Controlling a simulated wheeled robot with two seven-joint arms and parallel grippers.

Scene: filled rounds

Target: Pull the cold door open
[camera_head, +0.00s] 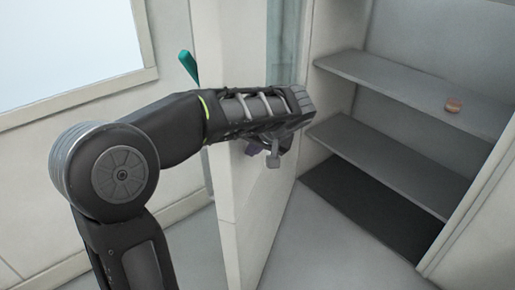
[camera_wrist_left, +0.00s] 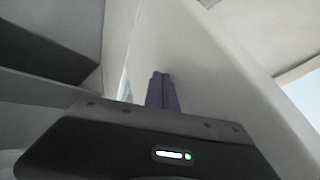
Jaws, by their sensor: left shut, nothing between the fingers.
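The cold door (camera_head: 228,215) is a pale upright panel that stands swung open, with the cabinet's inside showing to its right. A teal handle (camera_head: 188,67) sticks out on its left side. My left arm reaches across the door, and my left gripper (camera_head: 270,155) is at the door's inner side, near its edge. In the left wrist view the gripper's purple fingers (camera_wrist_left: 161,92) are together and empty, in front of the pale door panel (camera_wrist_left: 200,70). I cannot tell whether they touch it. My right gripper is not in view.
The open cabinet has grey shelves (camera_head: 385,165) and a dark floor panel (camera_head: 365,210). A pale wall with a window (camera_head: 65,45) is at the left. Grey floor shows below the door.

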